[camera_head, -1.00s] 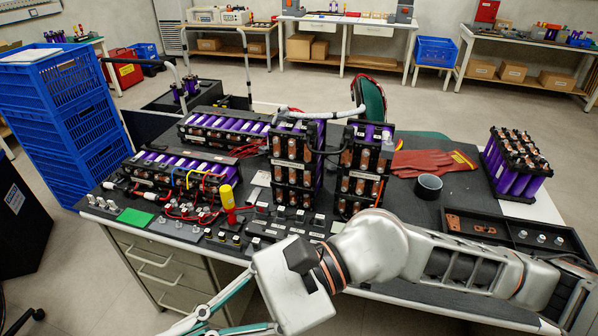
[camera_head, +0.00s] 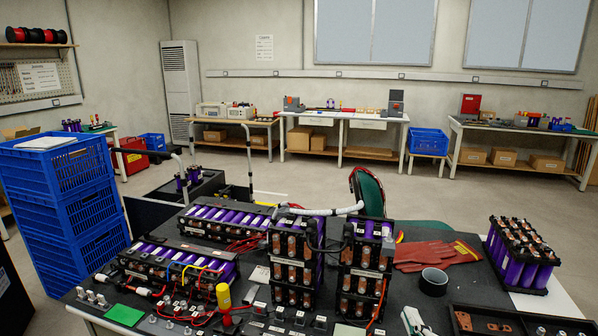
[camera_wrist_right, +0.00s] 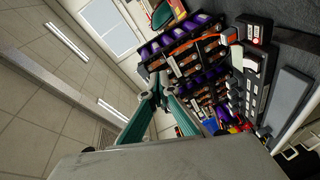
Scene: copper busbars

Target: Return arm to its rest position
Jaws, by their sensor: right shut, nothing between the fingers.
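My right gripper shows only as a small pale and teal tip (camera_head: 417,322) at the bottom edge of the head view, over the bench's front. In the right wrist view its teal fingers (camera_wrist_right: 163,82) come together, shut and empty, with battery modules behind them. The rest of my right arm is out of the head view. My left gripper is in neither view. Two upright purple battery modules with copper busbars (camera_head: 293,258) (camera_head: 362,270) stand on the dark bench top behind the right gripper, apart from it.
Red gloves (camera_head: 436,254), a black cup (camera_head: 433,281), another battery module (camera_head: 519,254) and a parts tray (camera_head: 500,318) are on the right. Stacked blue crates (camera_head: 62,205) stand left.

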